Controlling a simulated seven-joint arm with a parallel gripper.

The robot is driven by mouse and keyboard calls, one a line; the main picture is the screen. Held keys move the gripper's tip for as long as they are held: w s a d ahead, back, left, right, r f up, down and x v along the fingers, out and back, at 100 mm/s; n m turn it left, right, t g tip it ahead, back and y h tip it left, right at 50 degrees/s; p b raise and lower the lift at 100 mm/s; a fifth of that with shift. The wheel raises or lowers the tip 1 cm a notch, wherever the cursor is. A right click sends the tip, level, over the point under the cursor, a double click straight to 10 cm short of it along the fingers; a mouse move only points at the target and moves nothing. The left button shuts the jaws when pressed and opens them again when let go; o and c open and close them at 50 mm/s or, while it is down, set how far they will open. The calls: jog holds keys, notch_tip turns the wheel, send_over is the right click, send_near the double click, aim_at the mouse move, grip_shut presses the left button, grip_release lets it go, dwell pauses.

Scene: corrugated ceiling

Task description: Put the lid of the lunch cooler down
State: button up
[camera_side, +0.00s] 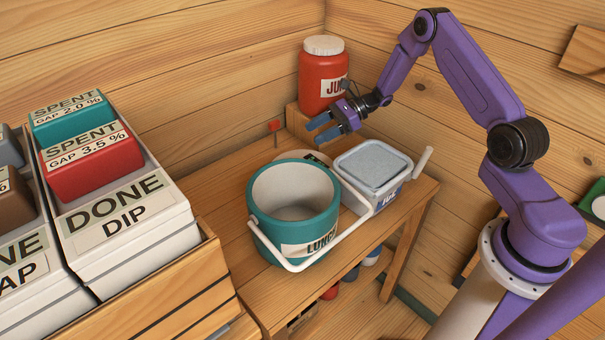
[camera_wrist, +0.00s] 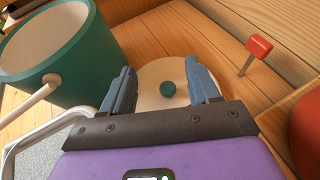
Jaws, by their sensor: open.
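The teal lunch cooler (camera_side: 262,222) stands upright and open on the wooden bench, its white inside visible and its pale handle swung down in front. It also shows at upper left in the wrist view (camera_wrist: 75,75). In the side view only part of the lid (camera_side: 318,157) shows behind the cooler rim. My gripper (camera_side: 324,130) is open and empty, above the lid.
A white ice box (camera_side: 390,195) with a grey top and raised handle stands right of the cooler. A red jar (camera_side: 318,82) stands behind, and a small red peg (camera_side: 274,126) rises at the back. Labelled "DONE" bins (camera_side: 130,220) fill the left.

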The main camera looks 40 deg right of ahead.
aim_at(310, 158)
jog(key=shift+f, duration=2.5)
notch_tip(310, 158, down, 3)
jog(key=shift+f, duration=0.15)
jog(key=shift+x, duration=1.15)
jog(key=shift+w+a, duration=0.1)
jog(key=shift+a, duration=0.2)
grip_shut()
